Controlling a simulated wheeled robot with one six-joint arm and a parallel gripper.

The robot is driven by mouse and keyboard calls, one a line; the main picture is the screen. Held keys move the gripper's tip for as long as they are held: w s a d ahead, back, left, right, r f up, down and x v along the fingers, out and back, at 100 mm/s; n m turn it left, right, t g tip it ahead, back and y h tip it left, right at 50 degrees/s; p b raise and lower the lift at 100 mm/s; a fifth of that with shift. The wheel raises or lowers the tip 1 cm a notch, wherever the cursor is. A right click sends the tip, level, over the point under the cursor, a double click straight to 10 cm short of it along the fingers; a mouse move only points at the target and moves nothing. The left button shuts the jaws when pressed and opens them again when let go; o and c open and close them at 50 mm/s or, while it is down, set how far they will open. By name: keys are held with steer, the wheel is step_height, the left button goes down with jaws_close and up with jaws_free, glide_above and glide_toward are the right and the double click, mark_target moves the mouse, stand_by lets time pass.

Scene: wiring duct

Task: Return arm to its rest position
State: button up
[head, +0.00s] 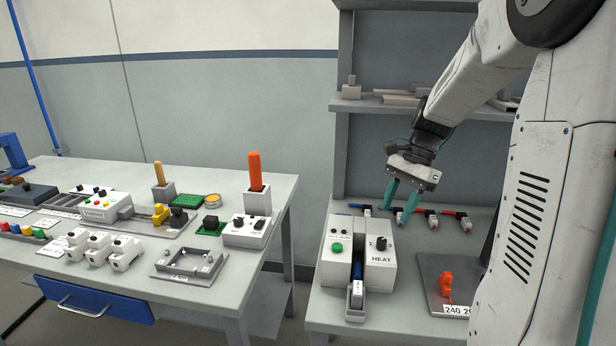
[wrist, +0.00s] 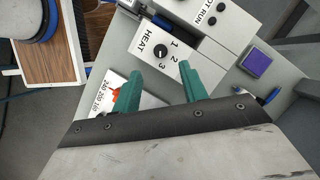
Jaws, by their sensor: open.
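My gripper (head: 402,202) has two teal fingers and hangs above the right-hand table, behind the white heat box in the head view. The fingers are apart and nothing is between them. In the wrist view the gripper (wrist: 158,80) also shows open, with the box marked HEAT (wrist: 150,45) below and beyond the fingertips. My white arm reaches in from the right of the head view, with its forearm sloping down to the gripper.
The heat box (head: 336,262) stands on the right table (head: 330,312). Several coloured-tipped pieces (head: 432,217) lie behind it. An orange part (head: 446,284) sits on a grey plate at right. A shelf (head: 372,104) is behind the gripper. The left table (head: 225,293) holds many fixtures.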

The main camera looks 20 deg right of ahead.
steer(key=s+a+r+n+t+h, duration=0.1)
steer(key=s+a+r+n+h, duration=0.1)
steer(key=s+a+n, duration=0.6)
steer(key=s+a+r+n+t+h, duration=0.1)
steer(key=s+a+r+n+h, duration=0.1)
steer(key=s+a+n, duration=0.6)
steer(key=s+a+r, duration=0.1)
steer(key=s+a, duration=0.1)
steer(key=s, duration=0.2)
steer(key=shift+s, duration=0.15)
steer(key=shift+a, duration=0.1)
steer(key=shift+c, duration=0.3)
stand_by(0.8)
